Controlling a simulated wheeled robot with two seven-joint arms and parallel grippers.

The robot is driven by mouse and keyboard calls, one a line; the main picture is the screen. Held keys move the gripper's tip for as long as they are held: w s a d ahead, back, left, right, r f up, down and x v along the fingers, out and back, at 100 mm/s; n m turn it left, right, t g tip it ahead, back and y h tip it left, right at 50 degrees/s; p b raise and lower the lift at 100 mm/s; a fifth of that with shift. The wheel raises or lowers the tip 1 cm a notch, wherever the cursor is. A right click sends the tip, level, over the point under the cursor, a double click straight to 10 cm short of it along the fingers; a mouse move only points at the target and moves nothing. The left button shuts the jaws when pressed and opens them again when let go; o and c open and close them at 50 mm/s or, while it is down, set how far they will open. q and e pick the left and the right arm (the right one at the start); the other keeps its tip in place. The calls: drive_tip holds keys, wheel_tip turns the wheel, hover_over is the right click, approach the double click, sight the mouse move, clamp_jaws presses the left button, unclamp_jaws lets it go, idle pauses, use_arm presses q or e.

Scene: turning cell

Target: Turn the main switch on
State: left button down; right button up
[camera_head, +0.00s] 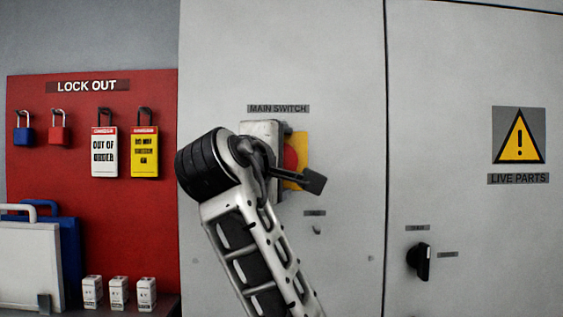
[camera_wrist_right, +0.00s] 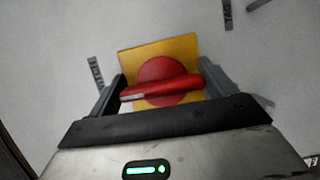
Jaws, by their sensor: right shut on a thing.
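The main switch is a red rotary knob on a yellow square plate, on the grey cabinet door under the MAIN SWITCH label (camera_head: 278,108). In the head view my right gripper (camera_head: 296,165) covers most of it; parts of the yellow plate (camera_head: 301,145) and the red knob (camera_head: 290,157) show. In the right wrist view the red handle bar (camera_wrist_right: 160,89) lies nearly crosswise in the picture, between the two fingers of my right gripper (camera_wrist_right: 160,92), which is shut on it. My left gripper is not in view.
A red LOCK OUT board (camera_head: 60,190) with padlocks and tags stands at the left. Small white boxes (camera_head: 118,292) stand on a ledge below. A black rotary knob (camera_head: 420,261) and a LIVE PARTS sign (camera_head: 518,179) are on the right door.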

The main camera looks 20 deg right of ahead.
drive_tip(key=o, duration=0.9)
drive_tip(key=shift+c, duration=0.2)
drive_tip(key=shift+s, duration=0.1)
